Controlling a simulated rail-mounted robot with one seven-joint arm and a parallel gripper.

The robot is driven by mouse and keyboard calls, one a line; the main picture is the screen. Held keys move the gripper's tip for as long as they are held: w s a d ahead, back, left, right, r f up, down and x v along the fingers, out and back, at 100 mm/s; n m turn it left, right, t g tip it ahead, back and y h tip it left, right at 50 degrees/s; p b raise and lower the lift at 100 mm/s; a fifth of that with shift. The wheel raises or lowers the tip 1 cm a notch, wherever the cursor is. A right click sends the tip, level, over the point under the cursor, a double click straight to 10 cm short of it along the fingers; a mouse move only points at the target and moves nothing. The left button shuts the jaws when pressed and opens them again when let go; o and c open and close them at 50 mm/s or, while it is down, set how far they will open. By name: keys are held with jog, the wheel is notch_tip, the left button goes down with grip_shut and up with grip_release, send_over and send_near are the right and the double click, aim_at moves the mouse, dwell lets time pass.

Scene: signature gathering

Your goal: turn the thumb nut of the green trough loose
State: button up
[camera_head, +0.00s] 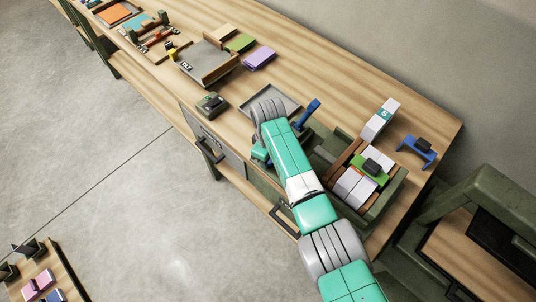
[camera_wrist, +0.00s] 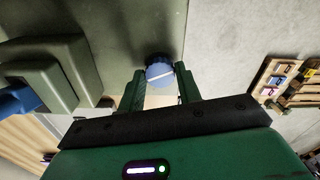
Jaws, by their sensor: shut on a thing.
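A round blue thumb nut (camera_wrist: 159,73) with a white line across its face shows in the wrist view, at the edge of a dark green panel (camera_wrist: 120,35). I take this panel to be part of the green trough, but too little of it shows to be sure. My gripper (camera_wrist: 160,88) is shut on the nut, one finger on each side of it. In the head view my arm covers the fingertips and the nut, by the bench's front edge.
A green box (camera_head: 385,197) holding white blocks stands right of my arm. A blue lever (camera_head: 308,113) rises close behind the arm. A grey tray (camera_head: 287,103) and a small dark device (camera_head: 211,104) lie near. A blue stand (camera_head: 417,152) is at the far right.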

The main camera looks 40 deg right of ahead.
jog(key=n, duration=1.3)
jog(key=shift+p, duration=0.3)
jog(key=shift+r, duration=0.1)
dwell(0.3)
jog(key=o, duration=1)
notch_tip(320, 180, up, 8)
jog(key=shift+f+p, duration=0.1)
jog(key=shift+p, duration=0.65)
